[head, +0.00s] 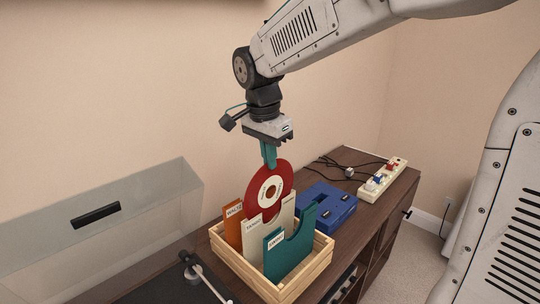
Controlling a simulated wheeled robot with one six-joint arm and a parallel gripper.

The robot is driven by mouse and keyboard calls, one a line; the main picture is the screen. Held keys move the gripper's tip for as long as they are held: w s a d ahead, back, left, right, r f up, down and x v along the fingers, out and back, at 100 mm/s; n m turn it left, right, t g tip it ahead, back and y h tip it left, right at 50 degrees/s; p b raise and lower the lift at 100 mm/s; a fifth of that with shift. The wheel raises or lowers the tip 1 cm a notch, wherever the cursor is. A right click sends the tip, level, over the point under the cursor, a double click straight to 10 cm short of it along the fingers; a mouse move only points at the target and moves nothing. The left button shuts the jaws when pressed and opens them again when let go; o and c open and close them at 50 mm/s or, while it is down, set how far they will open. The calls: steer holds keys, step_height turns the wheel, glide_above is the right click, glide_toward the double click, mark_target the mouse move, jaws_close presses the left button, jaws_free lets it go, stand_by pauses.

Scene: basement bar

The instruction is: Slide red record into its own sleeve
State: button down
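The red record (257,196) has a cream label and a centre hole, and stands upright. My gripper (269,163) has teal fingers and is shut on its top edge, above the wooden crate (251,277). The crate holds an orange sleeve (235,229), a cream sleeve (257,236) and a teal sleeve (285,256), all upright with small name tags. The record's lower edge meets the notched top of the cream sleeve. Some red shows in that notch. I cannot tell whether the record's bottom is inside that sleeve or behind it.
A turntable (190,275) with a clear raised lid (105,222) stands left of the crate. A blue box-like device (328,202) sits just right of the crate. A power strip (382,178) and black cables lie farther back on the dark wooden cabinet (369,212).

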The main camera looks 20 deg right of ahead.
mark_target(269, 186)
steer(key=shift+f, duration=0.25)
stand_by(0.3)
steer(key=shift+f, duration=0.25)
steer(key=shift+f, duration=0.95)
stand_by(1.2)
steer(key=shift+f, duration=0.4)
steer(key=shift+f, duration=0.3)
steer(key=shift+f, duration=0.35)
steer(key=shift+f, duration=0.4)
stand_by(0.5)
steer(key=shift+f, duration=0.6)
steer(key=shift+f, duration=0.1)
stand_by(0.3)
